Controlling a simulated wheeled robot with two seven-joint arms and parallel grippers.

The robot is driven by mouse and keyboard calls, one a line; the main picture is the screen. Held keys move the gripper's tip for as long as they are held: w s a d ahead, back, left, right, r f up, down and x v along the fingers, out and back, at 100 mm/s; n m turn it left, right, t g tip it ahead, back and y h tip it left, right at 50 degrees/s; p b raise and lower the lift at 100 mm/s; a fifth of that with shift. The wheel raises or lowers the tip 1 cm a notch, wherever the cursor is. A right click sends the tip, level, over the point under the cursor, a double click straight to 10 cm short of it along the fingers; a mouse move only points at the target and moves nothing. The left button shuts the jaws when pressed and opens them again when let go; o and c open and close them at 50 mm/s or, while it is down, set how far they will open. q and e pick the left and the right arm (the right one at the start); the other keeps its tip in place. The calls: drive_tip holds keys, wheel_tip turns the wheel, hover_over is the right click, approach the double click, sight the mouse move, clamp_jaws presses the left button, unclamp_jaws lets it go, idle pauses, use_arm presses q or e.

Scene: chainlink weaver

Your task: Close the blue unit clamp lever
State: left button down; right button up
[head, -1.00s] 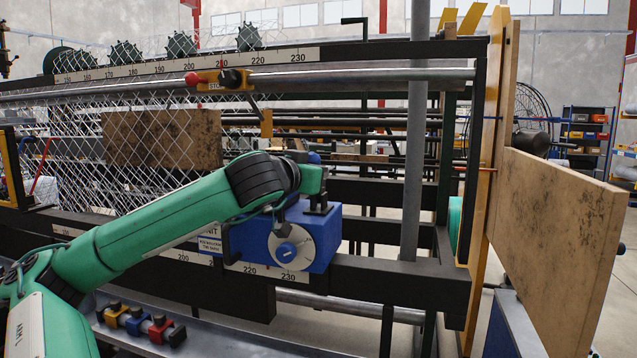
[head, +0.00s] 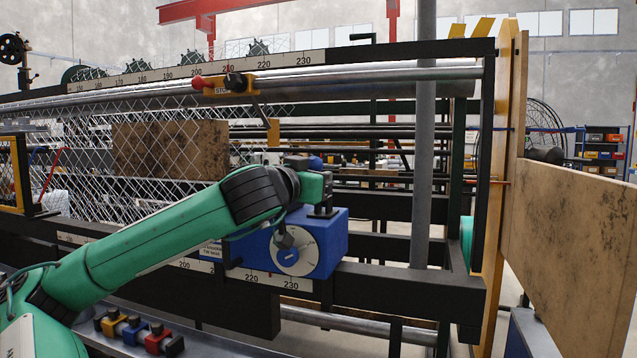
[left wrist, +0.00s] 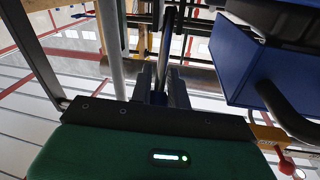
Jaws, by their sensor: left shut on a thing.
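The blue unit (head: 331,240) sits on the front rail, with a round white dial (head: 293,255) on its front. My left arm reaches in from the left, and its gripper (head: 322,207) is at the unit's top right. In the left wrist view, the gripper's dark fingers (left wrist: 163,85) are closed around a slim dark bar, which appears to be the clamp lever (left wrist: 170,45). The blue unit's side (left wrist: 240,62) is close on the right there. The lever is mostly hidden by my gripper in the head view, so its angle is unclear. My right gripper is not in view.
A numbered scale (head: 270,277) runs along the front rail below the unit. A grey vertical post (head: 424,150) stands right of it. A black curved handle (left wrist: 288,112) is beside the unit. Small coloured clamps (head: 135,330) lie on the lower shelf. Wire mesh (head: 90,160) stretches at left.

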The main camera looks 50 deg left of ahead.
use_arm(q)
drive_tip(key=shift+s+r, duration=0.1)
drive_tip(key=shift+r, duration=0.05)
idle(0.3)
drive_tip(key=c, duration=1.5)
unclamp_jaws()
drive_tip(key=shift+d, duration=0.1)
drive_tip(key=shift+o, duration=1.1)
drive_tip(key=shift+s+d, duration=0.1)
drive_tip(key=shift+s, duration=0.05)
